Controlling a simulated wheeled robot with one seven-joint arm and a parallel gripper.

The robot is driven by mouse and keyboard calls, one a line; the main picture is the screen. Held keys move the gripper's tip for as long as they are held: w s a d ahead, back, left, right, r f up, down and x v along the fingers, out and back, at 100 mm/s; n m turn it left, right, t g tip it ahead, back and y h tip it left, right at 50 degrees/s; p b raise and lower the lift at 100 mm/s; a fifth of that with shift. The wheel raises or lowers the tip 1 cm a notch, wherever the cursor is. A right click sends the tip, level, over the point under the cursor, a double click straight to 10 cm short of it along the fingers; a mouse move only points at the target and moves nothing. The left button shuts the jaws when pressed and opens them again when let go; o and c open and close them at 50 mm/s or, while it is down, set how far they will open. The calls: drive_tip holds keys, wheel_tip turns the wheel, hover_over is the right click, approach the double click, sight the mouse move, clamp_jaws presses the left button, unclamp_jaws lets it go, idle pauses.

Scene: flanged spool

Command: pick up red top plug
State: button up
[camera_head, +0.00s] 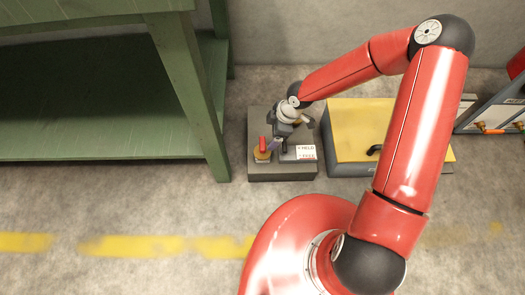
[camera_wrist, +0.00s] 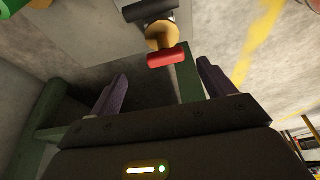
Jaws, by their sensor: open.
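The red top plug (camera_head: 262,144) stands upright on a brass-coloured round part (camera_head: 262,155), at the left side of a grey block. In the wrist view the red plug (camera_wrist: 167,57) lies crosswise beyond and between my fingertips, with the brass part (camera_wrist: 161,36) behind it. My gripper (camera_wrist: 162,72) is open and empty, its two purple-grey fingers apart on either side of the plug's direction. In the head view my gripper (camera_head: 275,144) is just right of the plug, partly hidden by my wrist. I cannot tell the exact gap.
The grey block (camera_head: 282,173) carries a white label (camera_head: 306,152) with red writing. A yellow-topped box (camera_head: 350,118) with a black handle stands close on its right. A green bench (camera_head: 190,90) is at the left. Open floor with a yellow line (camera_head: 130,246) lies in front.

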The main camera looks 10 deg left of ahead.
sight(263, 143)
drive_tip(key=shift+n, duration=0.3)
drive_tip(key=x, duration=0.3)
drive_tip(key=b+x, duration=0.1)
drive_tip(key=x, duration=0.2)
drive_tip(key=s+b+x, duration=0.1)
drive_tip(key=x, duration=0.2)
drive_tip(key=shift+a, duration=0.45)
drive_tip(key=shift+y, duration=0.3)
drive_tip(key=c, duration=1.4)
